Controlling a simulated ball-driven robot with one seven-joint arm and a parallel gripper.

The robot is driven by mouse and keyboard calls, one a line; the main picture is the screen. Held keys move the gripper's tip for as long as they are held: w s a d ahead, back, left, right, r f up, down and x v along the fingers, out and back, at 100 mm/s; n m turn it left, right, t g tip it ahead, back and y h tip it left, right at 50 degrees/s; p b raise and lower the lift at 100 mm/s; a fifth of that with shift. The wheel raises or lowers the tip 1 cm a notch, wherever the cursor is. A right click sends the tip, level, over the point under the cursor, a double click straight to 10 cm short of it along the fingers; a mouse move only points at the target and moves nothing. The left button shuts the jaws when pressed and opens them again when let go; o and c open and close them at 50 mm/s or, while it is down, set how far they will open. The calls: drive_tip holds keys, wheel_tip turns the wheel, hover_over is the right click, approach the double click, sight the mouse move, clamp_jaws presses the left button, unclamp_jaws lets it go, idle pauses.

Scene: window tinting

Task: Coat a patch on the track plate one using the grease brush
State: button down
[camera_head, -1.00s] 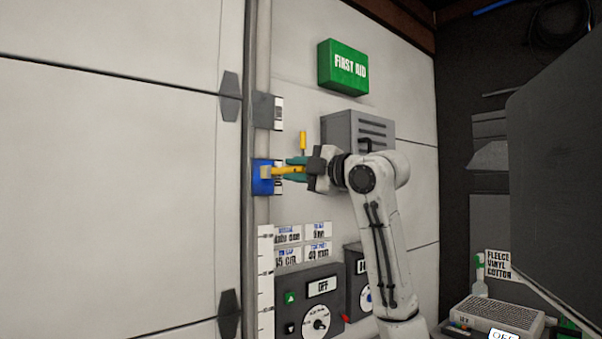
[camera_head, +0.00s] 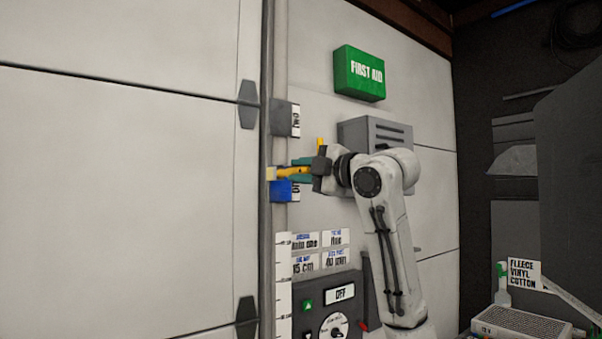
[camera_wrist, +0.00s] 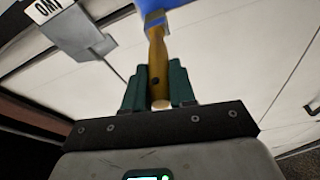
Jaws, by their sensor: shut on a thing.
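The grease brush (camera_head: 288,172) has a yellow-brown handle and a pale head. My gripper (camera_head: 303,172) has teal fingers shut around the handle. The brush lies roughly level, its head pointing left at the upper part of blue track plate one (camera_head: 283,191). The plate's label is partly hidden. In the wrist view the brush handle (camera_wrist: 157,60) stands between my gripper's fingers (camera_wrist: 159,88), with the head at the blue plate (camera_wrist: 182,5). The bristles are mostly hidden there. I cannot tell whether they touch the plate or whether any grease shows.
Grey plate two (camera_head: 284,117) is on the same upright rail above. A grey vented box (camera_head: 375,133) and a green first aid box (camera_head: 359,73) are on the wall behind. A control panel (camera_head: 327,305) and small signs (camera_head: 320,250) are below.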

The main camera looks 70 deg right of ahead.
drive_tip(key=s+d+p, duration=0.1)
drive_tip(key=s+d, duration=0.2)
drive_tip(key=d, duration=0.3)
drive_tip(key=shift+s, duration=0.3)
idle(0.3)
drive_tip(key=shift+s+f, duration=0.1)
drive_tip(key=shift+s+a+b, duration=0.25)
drive_tip(key=shift+s+a, duration=0.3)
drive_tip(key=shift+s, duration=0.25)
drive_tip(key=shift+s+a+b, duration=0.25)
drive_tip(key=shift+s+a, duration=0.25)
drive_tip(key=shift+s, duration=0.35)
drive_tip(key=shift+s+a+b, duration=0.25)
drive_tip(key=shift+s+a, duration=0.3)
drive_tip(key=shift+s, duration=0.25)
drive_tip(key=v, duration=0.3)
drive_tip(key=shift+w+a+b, duration=0.1)
drive_tip(key=shift+a+b, duration=0.2)
drive_tip(key=shift+b, duration=0.05)
drive_tip(key=shift+w+a, duration=0.1)
